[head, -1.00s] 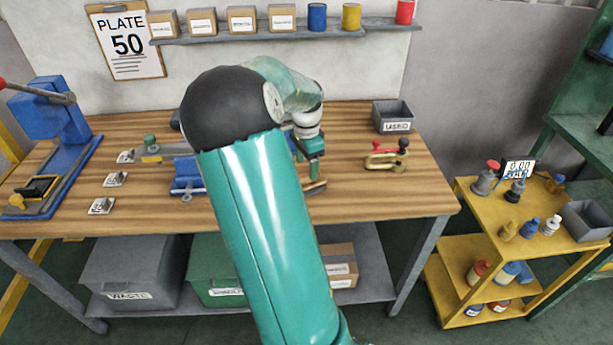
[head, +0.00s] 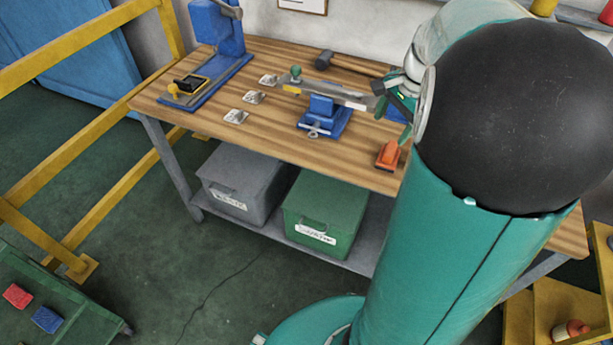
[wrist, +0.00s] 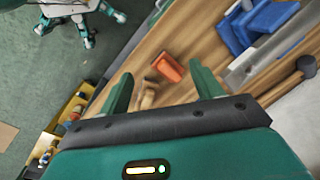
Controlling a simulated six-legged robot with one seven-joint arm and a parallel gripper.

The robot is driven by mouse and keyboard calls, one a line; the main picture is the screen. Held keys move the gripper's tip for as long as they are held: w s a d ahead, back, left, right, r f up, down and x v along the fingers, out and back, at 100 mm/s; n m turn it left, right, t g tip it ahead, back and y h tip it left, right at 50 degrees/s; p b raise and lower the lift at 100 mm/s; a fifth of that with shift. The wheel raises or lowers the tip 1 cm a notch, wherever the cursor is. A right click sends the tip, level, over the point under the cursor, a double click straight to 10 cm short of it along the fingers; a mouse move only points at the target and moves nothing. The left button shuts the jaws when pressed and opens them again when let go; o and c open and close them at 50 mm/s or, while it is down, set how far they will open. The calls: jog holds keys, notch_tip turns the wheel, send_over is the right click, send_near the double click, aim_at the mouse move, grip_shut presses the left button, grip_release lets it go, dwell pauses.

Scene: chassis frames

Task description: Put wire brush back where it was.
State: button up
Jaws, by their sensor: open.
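A small wooden brown piece (wrist: 149,95), which looks like the wire brush, lies on the bench in the wrist view, between my finger lines and close to the left finger. Its bristles cannot be made out. In the head view my arm hides that spot. My gripper (wrist: 160,74) is open and empty above the bench, with both green fingers spread apart. In the head view my gripper (head: 394,104) is partly hidden by my arm, over the right part of the bench.
An orange-red block-like tool (head: 389,154) sits near the bench's front edge and beside the wooden piece in the wrist view (wrist: 167,67). Bins (head: 325,210) are below.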

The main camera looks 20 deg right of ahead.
jog(key=s+a+r+n+t, duration=0.1)
jog(key=s+a+n, duration=0.2)
jog(key=a+n, duration=0.2)
jog(key=s+a+r+n+t, duration=0.1)
jog(key=s+a+n, duration=0.3)
jog(key=a, duration=0.8)
jog(key=s+a+r+n+t+h, duration=0.1)
jog(key=s+a+r+n, duration=0.2)
jog(key=a+n, duration=0.4)
jog(key=shift+s+a+t, duration=0.2)
jog(key=shift+a+t, duration=0.1)
jog(key=shift+a, duration=0.95)
